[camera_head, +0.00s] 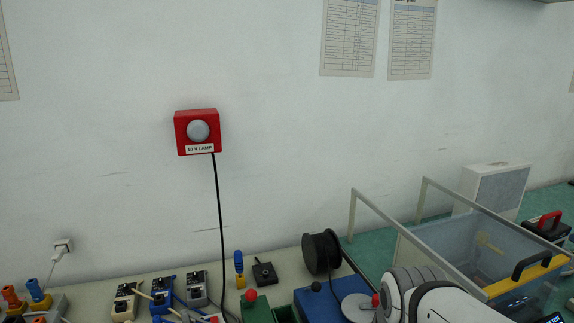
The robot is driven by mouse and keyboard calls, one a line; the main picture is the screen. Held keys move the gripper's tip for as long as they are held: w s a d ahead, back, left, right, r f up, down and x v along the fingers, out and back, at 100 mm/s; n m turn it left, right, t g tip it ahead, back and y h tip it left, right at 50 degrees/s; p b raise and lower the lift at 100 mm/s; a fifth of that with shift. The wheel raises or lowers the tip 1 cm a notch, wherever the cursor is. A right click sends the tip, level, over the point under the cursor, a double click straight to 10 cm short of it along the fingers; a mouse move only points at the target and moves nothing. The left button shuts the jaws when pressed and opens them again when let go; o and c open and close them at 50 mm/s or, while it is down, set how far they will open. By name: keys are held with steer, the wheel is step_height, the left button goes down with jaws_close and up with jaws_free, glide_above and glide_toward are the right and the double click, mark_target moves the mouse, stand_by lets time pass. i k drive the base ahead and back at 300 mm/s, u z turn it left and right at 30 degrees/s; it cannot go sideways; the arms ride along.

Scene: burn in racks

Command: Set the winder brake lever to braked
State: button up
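A black spool (321,253) stands at the back of the bench. In front of it is a blue box (322,306) with a dark knob on top, cut off by the lower picture edge. A pale round disc (353,308) with a red knob (375,300) lies beside the box, partly behind my white arm. This looks like the winder, but I cannot make out which part is the brake lever or how it is set. My gripper is not in view; only a white arm link shows at the bottom.
A clear-walled enclosure (405,232) with a yellow bar and black handle stands right of my arm. A green block with a red knob (251,308) and several small clamp-like devices (160,291) crowd the bench at left. A red lamp box (197,132) hangs on the wall, its black cable running down.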

mark_target(316, 286)
steer(key=u, duration=0.65)
steer(key=k, duration=1.55)
steer(key=z, duration=0.45)
steer(key=i, duration=1)
steer(key=z, duration=0.1)
